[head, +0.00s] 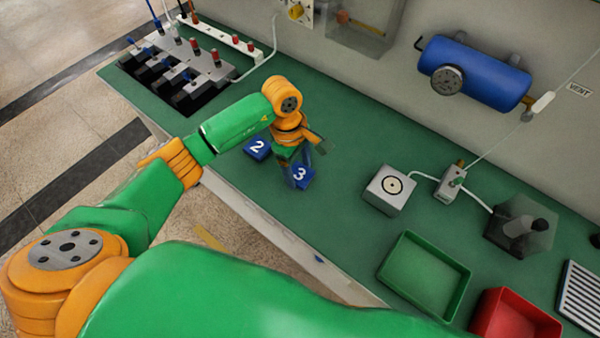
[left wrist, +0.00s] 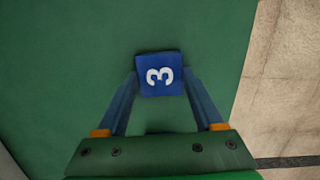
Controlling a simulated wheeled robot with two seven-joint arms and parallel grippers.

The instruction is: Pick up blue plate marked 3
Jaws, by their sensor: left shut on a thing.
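The blue plate marked 3 (head: 304,176) is at the middle of the green bench in the head view. It also shows in the left wrist view (left wrist: 160,75), its white numeral turned sideways. My left gripper (head: 295,180) reaches down to it and is shut on it. In the left wrist view the two fingers (left wrist: 160,86) touch the plate's opposite sides. I cannot tell whether the plate is lifted off the bench. The blue plate marked 2 (head: 257,148) lies just beyond, to the left. My right gripper is not in view.
A white block with a round target (head: 390,190) stands to the right, beside a small valve (head: 452,183). A green tray (head: 385,275) and a red tray (head: 482,310) are at the front right. A metal fixture (head: 205,62) is at the far left. The bench between is clear.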

